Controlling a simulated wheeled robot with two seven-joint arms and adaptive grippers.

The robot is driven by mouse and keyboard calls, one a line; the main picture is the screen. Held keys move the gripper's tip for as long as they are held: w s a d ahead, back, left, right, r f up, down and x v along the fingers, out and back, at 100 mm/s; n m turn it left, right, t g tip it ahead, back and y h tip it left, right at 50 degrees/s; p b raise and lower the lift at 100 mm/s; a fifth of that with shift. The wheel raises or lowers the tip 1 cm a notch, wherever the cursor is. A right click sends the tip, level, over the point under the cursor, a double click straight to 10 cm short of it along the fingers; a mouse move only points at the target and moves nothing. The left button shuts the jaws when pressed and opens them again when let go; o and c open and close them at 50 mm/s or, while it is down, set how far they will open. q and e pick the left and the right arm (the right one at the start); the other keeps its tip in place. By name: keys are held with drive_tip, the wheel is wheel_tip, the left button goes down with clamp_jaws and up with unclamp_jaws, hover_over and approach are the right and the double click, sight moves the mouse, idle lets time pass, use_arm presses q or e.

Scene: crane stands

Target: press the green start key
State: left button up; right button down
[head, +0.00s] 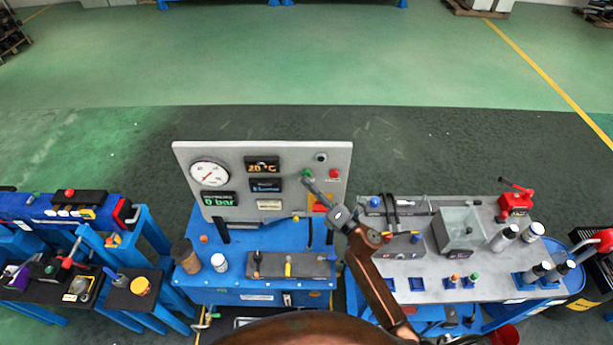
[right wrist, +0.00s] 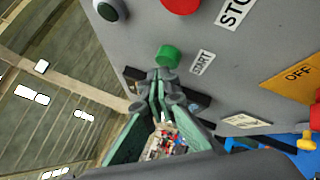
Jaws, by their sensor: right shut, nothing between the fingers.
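The green start key (head: 307,172) is a small round button on the grey upright panel (head: 270,160). In the right wrist view the green key (right wrist: 168,55) sits beside a white START label (right wrist: 202,62). My right gripper (head: 309,182) is at the panel, with its fingertips just below the key in the head view. In the wrist view the right gripper (right wrist: 161,76) is shut and empty, its tips close to the key's near edge. I cannot tell whether they touch it. My left gripper is not in view.
A red stop button (head: 334,174) sits right of the green key, with a dark knob (head: 321,157) above. An orange OFF plate (right wrist: 297,76) is lower on the panel. The blue bench (head: 240,278) holds cups and levers. A grey table (head: 430,267) with tools stands at right.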

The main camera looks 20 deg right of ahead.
drive_tip(key=shift+w+d, duration=0.2)
drive_tip(key=shift+w, duration=0.3)
idle(0.9)
drive_tip(key=shift+s, duration=0.1)
drive_tip(key=shift+s+a, duration=0.3)
drive_tip(key=shift+s, duration=0.55)
drive_tip(key=s, duration=0.2)
drive_tip(key=s+a, duration=0.1)
drive_tip(key=s, duration=0.1)
drive_tip(key=shift+s+a, duration=0.2)
drive_tip(key=shift+s, duration=0.2)
idle(0.6)
